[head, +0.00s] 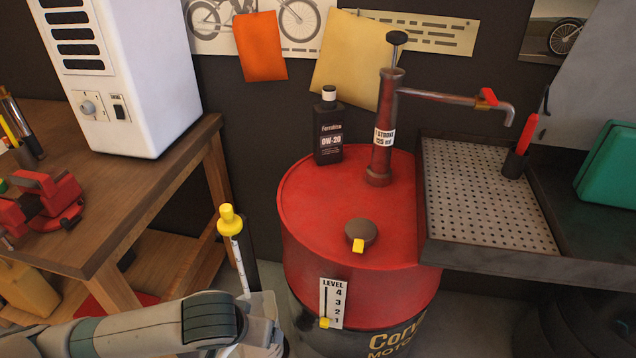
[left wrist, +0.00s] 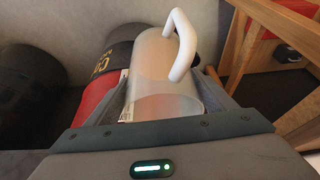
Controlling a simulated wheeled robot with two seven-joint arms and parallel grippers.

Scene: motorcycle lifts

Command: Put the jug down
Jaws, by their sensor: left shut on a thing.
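The jug (left wrist: 163,82) is a clear, see-through cylinder with a thick white handle. It shows in the left wrist view, between the two fingers of my left gripper (left wrist: 166,96), which is shut on it. In the head view my left arm comes in at the bottom left, and its gripper end is low, in front of the red drum (head: 320,235). The jug is hard to make out there. I cannot tell whether its base touches anything. My right gripper is not in view.
A perforated metal drip tray (head: 480,200) stands right of the drum, under a pump spout (head: 508,115). A dark bottle (head: 328,135) and the red pump (head: 382,140) stand on the drum. A yellow-capped tube (head: 232,222) rises beside it. A wooden bench (head: 150,185) is left.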

